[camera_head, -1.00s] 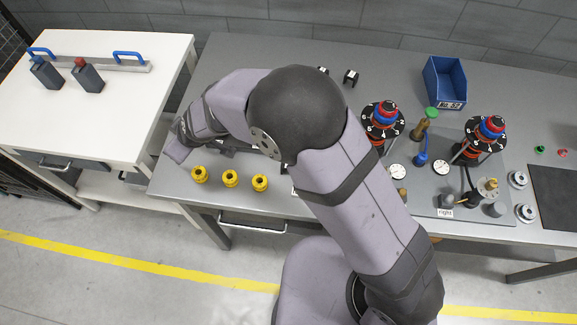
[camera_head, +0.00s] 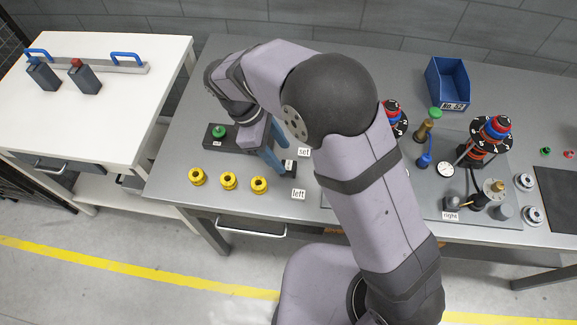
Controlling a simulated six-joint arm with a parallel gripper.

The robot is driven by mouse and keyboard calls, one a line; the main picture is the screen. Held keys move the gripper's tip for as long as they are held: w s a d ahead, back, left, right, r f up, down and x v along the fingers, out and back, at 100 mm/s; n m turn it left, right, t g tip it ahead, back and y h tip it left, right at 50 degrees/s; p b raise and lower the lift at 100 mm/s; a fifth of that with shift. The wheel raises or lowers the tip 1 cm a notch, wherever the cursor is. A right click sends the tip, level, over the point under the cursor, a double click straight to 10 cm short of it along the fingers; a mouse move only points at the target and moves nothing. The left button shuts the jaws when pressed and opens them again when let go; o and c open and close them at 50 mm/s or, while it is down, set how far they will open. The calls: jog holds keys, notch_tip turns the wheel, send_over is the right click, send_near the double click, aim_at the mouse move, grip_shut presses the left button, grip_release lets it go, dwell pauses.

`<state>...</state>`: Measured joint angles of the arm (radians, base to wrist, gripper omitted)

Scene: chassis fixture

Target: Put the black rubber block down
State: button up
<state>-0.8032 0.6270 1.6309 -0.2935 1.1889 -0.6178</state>
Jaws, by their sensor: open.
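My gripper (camera_head: 280,164) is at the left-middle of the bench, low over the right end of a dark bar-shaped fixture (camera_head: 228,140). Its blue-grey fingers point down and to the right, and the jaws are open. I cannot make out the black rubber block for certain. Any block at the fingertips blends with the dark fixture there, and I cannot tell whether the fingers touch anything. A green knob (camera_head: 218,132) stands on the left end of the fixture.
Small labels, one reading "left" (camera_head: 298,194), lie nearby. A blue bin (camera_head: 446,82) stands at the back right. Numbered dial posts (camera_head: 492,130) stand at right. My arm hides the bench's middle.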

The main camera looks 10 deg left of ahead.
aim_at(288, 165)
jog(key=shift+p+x, duration=1.6)
jog(key=shift+x, duration=1.85)
jog(key=shift+w+a, duration=0.1)
jog(key=shift+a, duration=0.05)
grip_shut()
notch_tip(288, 165, up, 10)
jog(key=b, duration=0.3)
